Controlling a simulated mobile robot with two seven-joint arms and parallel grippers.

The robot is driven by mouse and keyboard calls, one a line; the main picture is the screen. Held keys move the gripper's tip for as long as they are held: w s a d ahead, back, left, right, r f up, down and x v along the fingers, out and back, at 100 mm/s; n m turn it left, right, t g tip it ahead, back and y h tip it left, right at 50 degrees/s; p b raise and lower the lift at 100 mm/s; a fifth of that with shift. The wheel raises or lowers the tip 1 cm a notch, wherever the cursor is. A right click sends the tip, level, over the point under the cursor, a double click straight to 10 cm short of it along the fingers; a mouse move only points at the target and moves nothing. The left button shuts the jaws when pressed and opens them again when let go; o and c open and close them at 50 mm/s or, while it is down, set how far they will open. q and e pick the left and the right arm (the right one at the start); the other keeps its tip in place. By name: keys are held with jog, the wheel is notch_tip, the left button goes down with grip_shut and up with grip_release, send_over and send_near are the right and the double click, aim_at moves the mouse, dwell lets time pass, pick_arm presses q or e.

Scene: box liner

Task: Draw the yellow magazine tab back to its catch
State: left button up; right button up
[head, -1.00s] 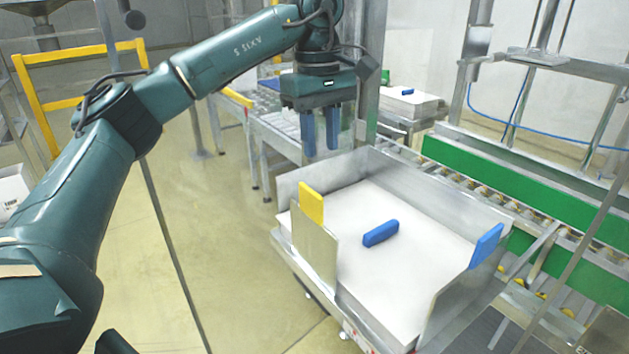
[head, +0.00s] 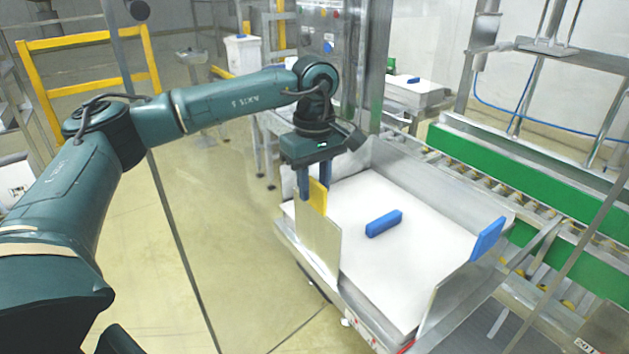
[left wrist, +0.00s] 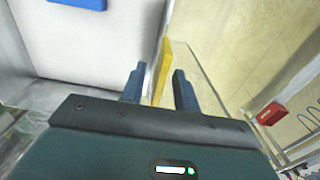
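The yellow magazine tab (head: 318,196) stands upright on top of a metal side plate (head: 318,238) at the left of the magazine. My left gripper (head: 315,192) is lowered at the tab, one finger on each side of it. In the left wrist view, the tab (left wrist: 162,72) shows between the two blue fingers (left wrist: 158,85), with a visible gap on at least the right side. The gripper is open around the tab. My right gripper is not in view.
The magazine holds a white stack (head: 360,215) with a blue block (head: 384,223) on it. A blue tab (head: 487,239) stands on the right-hand plate. A tall metal wall (head: 430,175) closes the back, before a roller conveyor with green side rails (head: 480,150). Floor left of the magazine is clear.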

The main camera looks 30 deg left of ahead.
pick_arm(q)
jog(key=shift+f, duration=0.15)
jog(key=shift+c, duration=0.3)
grip_shut()
